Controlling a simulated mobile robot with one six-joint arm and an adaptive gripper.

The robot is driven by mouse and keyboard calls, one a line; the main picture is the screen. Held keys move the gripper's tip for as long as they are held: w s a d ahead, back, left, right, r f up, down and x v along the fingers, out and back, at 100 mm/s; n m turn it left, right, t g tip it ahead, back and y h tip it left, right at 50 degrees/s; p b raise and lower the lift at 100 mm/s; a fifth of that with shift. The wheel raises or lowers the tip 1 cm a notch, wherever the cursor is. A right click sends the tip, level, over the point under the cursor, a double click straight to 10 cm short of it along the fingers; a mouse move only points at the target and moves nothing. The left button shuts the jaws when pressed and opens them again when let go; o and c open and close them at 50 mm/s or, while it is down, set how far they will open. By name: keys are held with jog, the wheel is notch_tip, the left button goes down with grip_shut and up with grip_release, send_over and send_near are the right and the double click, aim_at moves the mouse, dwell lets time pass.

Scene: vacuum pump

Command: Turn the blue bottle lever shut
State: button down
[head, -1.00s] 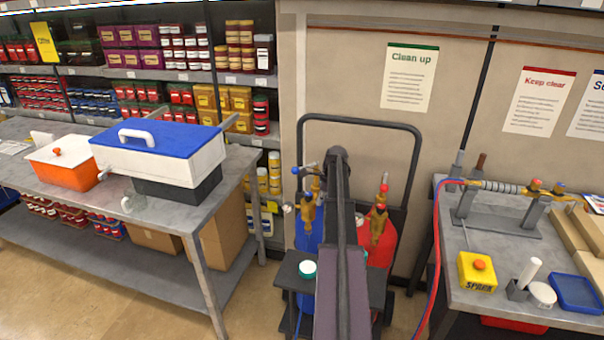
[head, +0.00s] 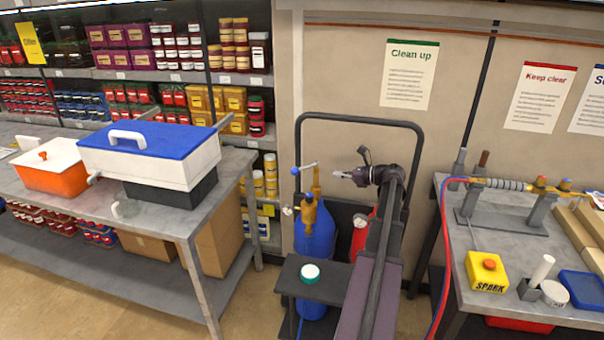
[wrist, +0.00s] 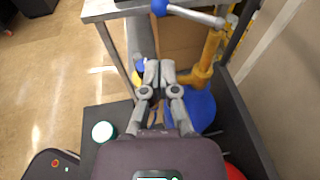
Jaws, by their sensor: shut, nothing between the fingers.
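The blue bottle (head: 314,240) stands in the cart with a brass valve (head: 309,215) on top. Its lever (head: 306,167) is a silver bar with a blue ball at its left end, sticking out to the left of the brass stem. In the wrist view the lever (wrist: 190,14) crosses above the fingers, its blue ball up and left of the valve. My gripper (head: 338,173) is shut and empty, just right of the valve stem in the head view. In the wrist view the gripper (wrist: 158,66) points toward the shelf, apart from the lever.
The red bottle (head: 361,235) stands right of the blue one, mostly hidden by my arm. The black cart frame (head: 362,117) rises behind both. A bench (head: 225,177) with a blue-lidded box (head: 150,150) is at left, and a grey workbench (head: 470,246) at right.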

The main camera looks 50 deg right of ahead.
aim_at(299, 171)
jog(key=shift+s+d+r, duration=0.15)
jog(key=shift+s+r, duration=0.05)
jog(key=shift+r, duration=0.05)
jog(key=shift+w, duration=0.2)
jog(key=b+x, duration=0.2)
jog(key=x, duration=1.1)
jog(key=shift+w+r+b, duration=0.1)
jog(key=shift+w+b, duration=0.2)
jog(key=shift+w, duration=0.05)
